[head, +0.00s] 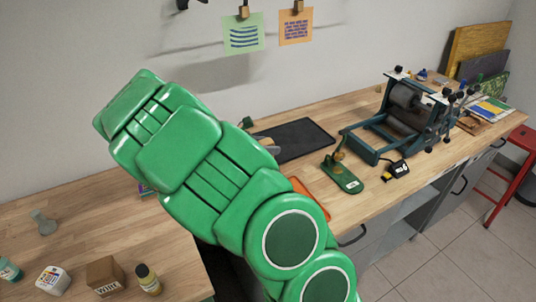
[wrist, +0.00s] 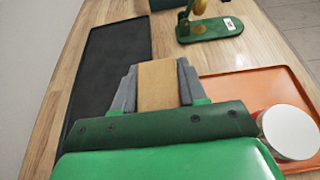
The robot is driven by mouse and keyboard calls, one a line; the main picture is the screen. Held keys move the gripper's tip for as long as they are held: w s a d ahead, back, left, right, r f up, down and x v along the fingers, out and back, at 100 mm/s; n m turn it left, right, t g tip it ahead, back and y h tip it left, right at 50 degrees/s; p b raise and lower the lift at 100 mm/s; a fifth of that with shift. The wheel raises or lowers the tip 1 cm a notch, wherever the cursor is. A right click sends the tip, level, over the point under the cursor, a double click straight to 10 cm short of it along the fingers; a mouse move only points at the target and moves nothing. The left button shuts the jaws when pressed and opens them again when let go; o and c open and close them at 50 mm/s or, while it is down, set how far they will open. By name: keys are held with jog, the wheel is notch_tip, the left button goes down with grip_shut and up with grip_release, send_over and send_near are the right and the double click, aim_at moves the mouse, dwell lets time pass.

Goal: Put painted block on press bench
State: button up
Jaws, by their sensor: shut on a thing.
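My gripper (wrist: 157,78) is shut on a plain tan block (wrist: 158,88), which sits between its two grey fingers in the wrist view. In the head view my green arm hides most of the gripper, and only a small part of it (head: 268,144) shows beside the black tray. The press bench (head: 365,110) is a long wooden worktop along the wall with a dark press (head: 405,108) on it. The held block is over the bench, between the black tray and the orange tray. I cannot tell whether it touches the wood.
The black tray (wrist: 108,75) lies left of the block, the orange tray (wrist: 250,90) right with a white round object (wrist: 290,132). A green stand (head: 342,178) is beyond. A second table at left holds a brown box (head: 105,273) and bottles. A red stool (head: 510,170) stands right.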

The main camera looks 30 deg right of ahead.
jog(key=shift+w+d+f, duration=0.15)
jog(key=shift+w+f, duration=0.15)
jog(key=shift+f, duration=1.65)
jog(key=o, duration=1.1)
jog(key=v, duration=1.2)
